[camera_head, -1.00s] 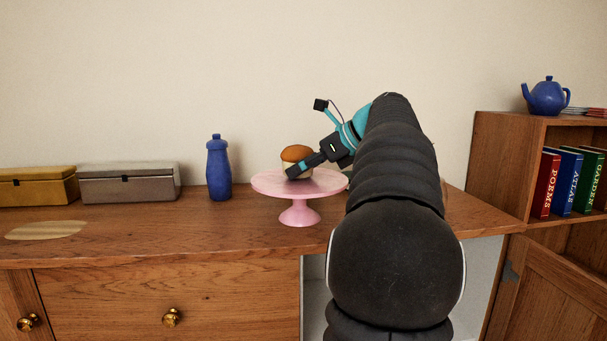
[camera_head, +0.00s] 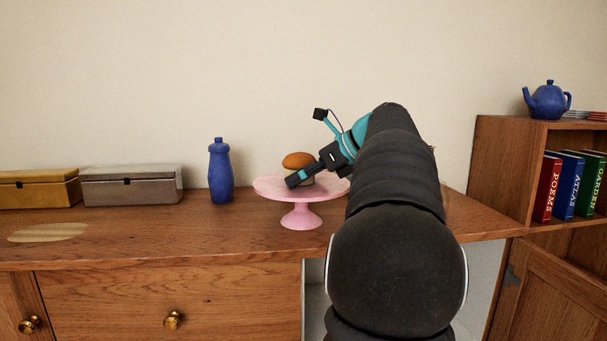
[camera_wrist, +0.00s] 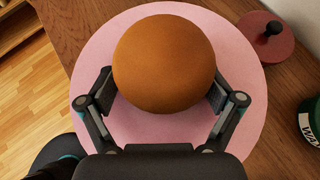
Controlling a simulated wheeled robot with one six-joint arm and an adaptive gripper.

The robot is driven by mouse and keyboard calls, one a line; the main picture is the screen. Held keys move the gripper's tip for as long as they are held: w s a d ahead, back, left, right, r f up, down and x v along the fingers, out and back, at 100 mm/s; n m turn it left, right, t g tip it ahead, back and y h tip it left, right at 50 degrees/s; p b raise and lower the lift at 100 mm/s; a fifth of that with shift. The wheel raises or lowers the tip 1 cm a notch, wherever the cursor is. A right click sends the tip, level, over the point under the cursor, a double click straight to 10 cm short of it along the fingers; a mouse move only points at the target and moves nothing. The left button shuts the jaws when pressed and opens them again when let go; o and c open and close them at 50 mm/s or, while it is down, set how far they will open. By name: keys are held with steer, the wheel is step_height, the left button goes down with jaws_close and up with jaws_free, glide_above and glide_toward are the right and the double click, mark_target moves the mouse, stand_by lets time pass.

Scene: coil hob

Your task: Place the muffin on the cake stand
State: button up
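The muffin (camera_head: 298,160) has an orange-brown domed top and a pale base. It is over the top of the pink cake stand (camera_head: 268,187), within its rim; whether its base rests on the plate is hard to tell. My gripper (camera_head: 300,177) reaches in from the right, low beside the muffin, its finger hiding part of the base. In the wrist view the dome (camera_wrist: 164,62) sits between my two fingers (camera_wrist: 162,98), whose pads tuck in at its sides, shut on it. The dome hides the base there. The plate (camera_wrist: 90,55) surrounds it below.
A blue bottle (camera_head: 221,172) stands left of the stand. Grey (camera_head: 130,186) and yellow (camera_head: 38,188) boxes stand farther left. The wrist view shows a red knobbed disc (camera_wrist: 266,42) and a green container (camera_wrist: 311,122) near the stand. A bookshelf (camera_head: 497,165) stands right.

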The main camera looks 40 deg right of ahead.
steer(key=shift+s+d+f, duration=0.1)
steer(key=shift+d+f, duration=0.25)
steer(key=shift+f, duration=0.25)
steer(key=shift+r, duration=0.1)
steer(key=shift+d+r, duration=0.1)
steer(key=shift+r, duration=0.25)
steer(key=p+v, duration=0.1)
steer(key=v, duration=0.5)
steer(key=p+v, duration=0.1)
steer(key=v, duration=0.5)
steer(key=shift+r+p, duration=0.3)
steer(key=shift+r, duration=0.2)
